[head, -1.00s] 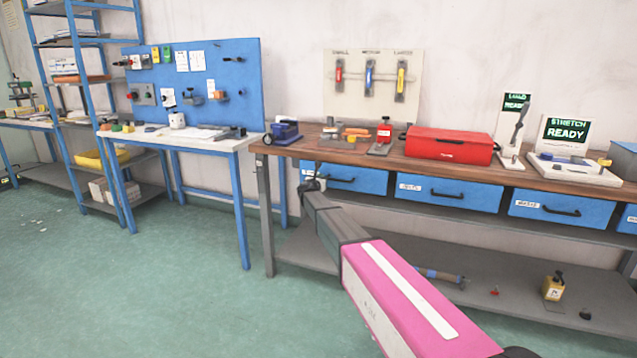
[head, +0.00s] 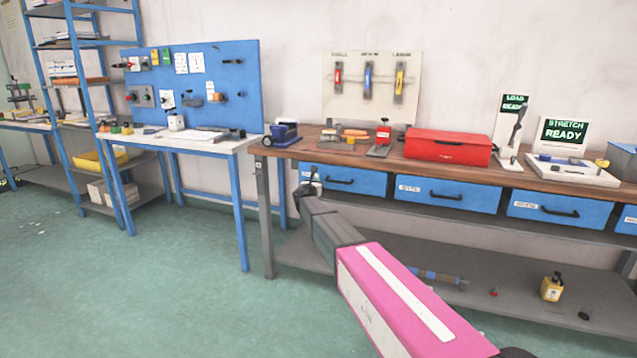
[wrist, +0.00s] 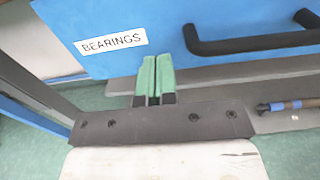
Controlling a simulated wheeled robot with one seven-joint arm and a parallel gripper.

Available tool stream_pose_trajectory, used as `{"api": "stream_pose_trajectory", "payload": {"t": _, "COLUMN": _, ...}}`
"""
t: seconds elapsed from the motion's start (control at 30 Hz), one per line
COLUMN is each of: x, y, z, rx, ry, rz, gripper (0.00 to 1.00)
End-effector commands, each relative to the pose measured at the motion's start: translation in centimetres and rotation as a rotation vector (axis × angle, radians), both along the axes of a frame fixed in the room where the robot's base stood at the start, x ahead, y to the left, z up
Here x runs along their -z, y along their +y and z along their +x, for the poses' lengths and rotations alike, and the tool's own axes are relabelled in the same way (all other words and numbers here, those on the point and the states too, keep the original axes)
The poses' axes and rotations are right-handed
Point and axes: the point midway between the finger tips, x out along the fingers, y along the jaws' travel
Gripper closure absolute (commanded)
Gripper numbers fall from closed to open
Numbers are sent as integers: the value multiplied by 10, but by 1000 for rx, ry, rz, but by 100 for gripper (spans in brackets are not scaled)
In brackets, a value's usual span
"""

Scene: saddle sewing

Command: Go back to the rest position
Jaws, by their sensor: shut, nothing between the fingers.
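My gripper (wrist: 152,80) shows in the wrist view with its two green fingertips together and nothing between them. It is in front of a blue drawer (wrist: 110,15) labelled BEARINGS, whose dark handle (wrist: 255,42) is to the right of the fingers. I cannot tell whether the fingertips touch the drawer front. In the head view my pink and grey arm reaches from the lower right toward the left end of the workbench, and the fingers are too small to make out there. The leftmost drawer (head: 352,181) looks shut.
The wooden workbench (head: 320,153) holds a red toolbox (head: 447,147), a blue vise (head: 283,134) and display stands. More blue drawers (head: 450,194) run to the right. A lower shelf (head: 400,290) carries a hammer-like tool (head: 438,277) and a yellow bottle (head: 551,288). The green floor is clear at left.

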Motion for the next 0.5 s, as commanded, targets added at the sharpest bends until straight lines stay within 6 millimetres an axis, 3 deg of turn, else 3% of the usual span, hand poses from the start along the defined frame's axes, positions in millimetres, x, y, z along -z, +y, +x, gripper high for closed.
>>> {"api": "stream_pose_trajectory", "payload": {"t": 0.03, "x": 0, "y": 4, "z": -16, "rx": -2, "ry": 1, "rz": 0, "gripper": 100}}
{"api": "stream_pose_trajectory", "payload": {"t": 0.3, "x": 0, "y": 23, "z": -71, "rx": -2, "ry": 2, "rz": 1, "gripper": 100}}
{"api": "stream_pose_trajectory", "payload": {"t": 0.5, "x": 1, "y": 31, "z": -93, "rx": 2, "ry": 1, "rz": 8, "gripper": 100}}
